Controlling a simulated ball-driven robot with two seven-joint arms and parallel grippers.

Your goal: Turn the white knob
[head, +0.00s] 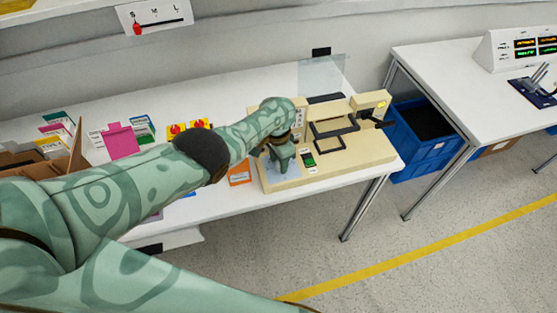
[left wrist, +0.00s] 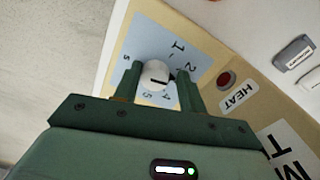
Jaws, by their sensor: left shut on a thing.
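The white knob (left wrist: 156,75) sits on a pale blue dial plate (left wrist: 172,42) with printed numbers in the left wrist view. A dark line shows on its face. My left gripper (left wrist: 158,88) has one finger on each side of the knob and is shut on it. In the head view my left gripper (head: 283,160) reaches down over the left end of the beige machine (head: 350,153), where it hides the knob. My right gripper is not in view.
A red button (left wrist: 227,79) labelled HEAT is beside the dial plate. The machine stands on a white table (head: 80,105) with cards and an orange box (head: 240,173) to its left. A blue crate (head: 428,150) stands on the floor at right.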

